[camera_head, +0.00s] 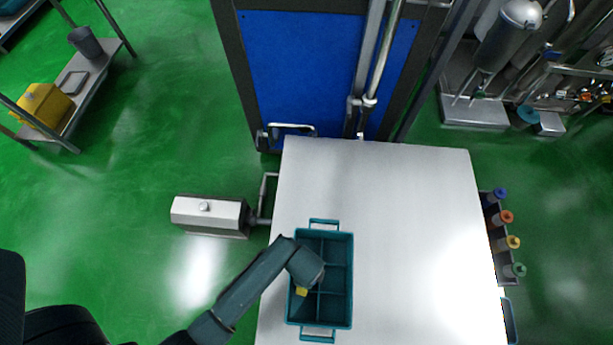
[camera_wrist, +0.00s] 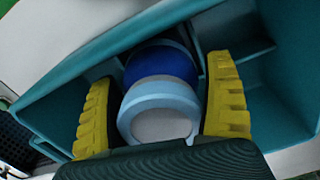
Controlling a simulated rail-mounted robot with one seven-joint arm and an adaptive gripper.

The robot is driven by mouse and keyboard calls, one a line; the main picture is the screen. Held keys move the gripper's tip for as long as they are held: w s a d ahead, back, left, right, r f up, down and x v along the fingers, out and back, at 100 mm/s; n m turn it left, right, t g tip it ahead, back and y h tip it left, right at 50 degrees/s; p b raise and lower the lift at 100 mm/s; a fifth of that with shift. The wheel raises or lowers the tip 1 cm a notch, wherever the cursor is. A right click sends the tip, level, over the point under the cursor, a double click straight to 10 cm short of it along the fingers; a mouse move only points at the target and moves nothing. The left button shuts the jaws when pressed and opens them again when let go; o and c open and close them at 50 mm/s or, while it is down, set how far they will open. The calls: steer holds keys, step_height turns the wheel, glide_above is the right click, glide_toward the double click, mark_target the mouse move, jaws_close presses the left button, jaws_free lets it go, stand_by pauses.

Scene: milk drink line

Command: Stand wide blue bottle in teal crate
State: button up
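The teal crate (camera_head: 342,235) stands on the white table near its left front edge and is divided into several compartments. My gripper (camera_head: 301,291) is over the crate's left side. In the wrist view, the wide blue bottle (camera_wrist: 160,64) is inside the crate (camera_wrist: 60,77), with a pale blue ring and whitish round face towards the camera. The yellow fingers of my gripper (camera_wrist: 160,105) straddle it, with narrow gaps visible on both sides, so it looks open. The bottle's lower end is hidden. In the head view, my arm hides the bottle.
The white table (camera_head: 410,220) is bare to the right of the crate. Several bottles with coloured caps, among them an orange one (camera_head: 505,217), stand in a rack along its right edge. A grey metal box unit (camera_head: 210,214) stands left of the table.

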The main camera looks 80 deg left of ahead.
steer(key=shift+o, duration=0.7)
